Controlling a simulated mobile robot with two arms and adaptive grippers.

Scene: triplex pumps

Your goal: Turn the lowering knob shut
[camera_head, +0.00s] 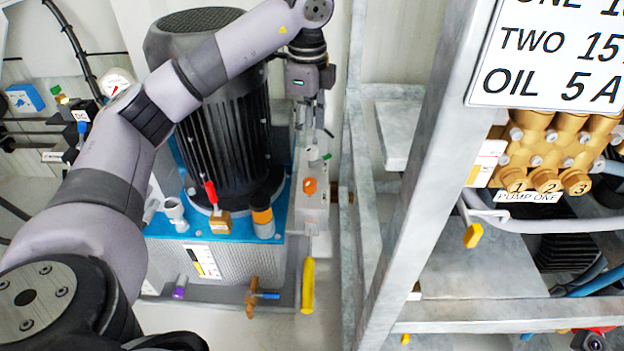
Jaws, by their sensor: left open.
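My left gripper (314,125) points down over the narrow grey valve block (313,208), with its jaws apart. A small orange knob (310,186) sits on the block's front, a little below the fingertips and apart from them. No label shows which of these is the lowering knob. A long yellow handle (308,285) hangs from the block. My right gripper is not in view.
A black motor (228,120) stands on a blue-topped tank (200,245) left of the block, with a red-handled valve (212,195) in front. A grey metal frame (430,160) rises close on the right. Brass pump heads (560,150) sit beyond it.

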